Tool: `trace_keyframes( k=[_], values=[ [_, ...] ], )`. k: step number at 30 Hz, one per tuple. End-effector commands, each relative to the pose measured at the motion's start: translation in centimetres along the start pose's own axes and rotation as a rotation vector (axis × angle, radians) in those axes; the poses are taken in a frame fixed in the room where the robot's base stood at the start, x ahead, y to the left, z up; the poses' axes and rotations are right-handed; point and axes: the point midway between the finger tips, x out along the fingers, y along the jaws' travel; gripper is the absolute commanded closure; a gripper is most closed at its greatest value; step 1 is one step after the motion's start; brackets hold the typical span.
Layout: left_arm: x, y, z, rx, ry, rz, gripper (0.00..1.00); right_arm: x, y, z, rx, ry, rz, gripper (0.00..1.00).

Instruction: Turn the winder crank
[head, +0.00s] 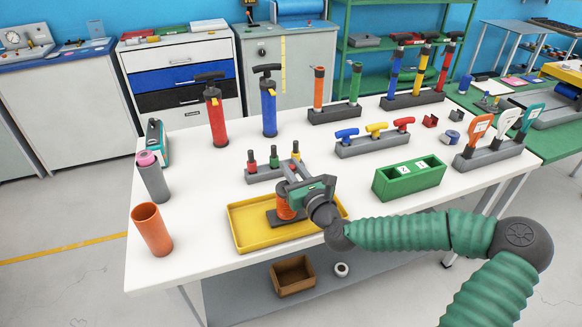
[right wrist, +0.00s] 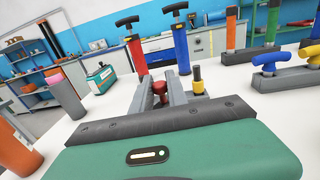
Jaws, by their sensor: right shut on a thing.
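The winder (head: 285,209), with an orange drum on a dark base, sits in a yellow tray (head: 245,234) near the table's front edge. My right gripper (head: 291,168) is above and behind the drum and hides most of its top. In the right wrist view its two grey fingers (right wrist: 160,92) reach forward, with a dark red knob (right wrist: 160,88) between them. The fingers are shut on this knob, which looks like the crank's handle. The crank arm is hidden. My left gripper is not in view.
A grey rack (head: 262,175) with several pegs stands just behind the tray. A green box (head: 410,180) is to the right. An orange cup (head: 152,229) and a grey cylinder (head: 155,183) stand at the left. Pumps (head: 217,122) stand farther back.

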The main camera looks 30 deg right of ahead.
Motion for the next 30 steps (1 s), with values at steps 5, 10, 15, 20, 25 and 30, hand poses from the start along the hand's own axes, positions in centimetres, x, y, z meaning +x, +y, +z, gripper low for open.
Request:
trace_keyframes(
  k=[5, 10, 15, 20, 25, 30],
  values=[
    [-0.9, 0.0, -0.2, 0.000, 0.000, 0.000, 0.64, -0.3, 0.0, 0.2, 0.002, 0.002, -0.083, 1.00],
    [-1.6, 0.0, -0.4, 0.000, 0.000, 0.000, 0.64, -0.7, -0.3, 0.1, 0.003, 0.003, -0.215, 1.00],
    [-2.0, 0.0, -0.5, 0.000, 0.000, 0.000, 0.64, -1.3, -0.5, 0.0, 0.002, 0.005, -0.372, 1.00],
    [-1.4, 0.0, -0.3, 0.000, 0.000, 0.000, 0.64, -1.8, -0.7, -0.4, 0.000, 0.003, -0.525, 1.00],
    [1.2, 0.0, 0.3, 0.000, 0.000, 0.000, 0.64, -2.5, -0.9, -0.9, -0.003, -0.002, -0.688, 1.00],
    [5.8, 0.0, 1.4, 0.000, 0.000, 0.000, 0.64, -3.3, -0.9, -1.2, -0.002, -0.011, -0.852, 1.00]
  ],
)
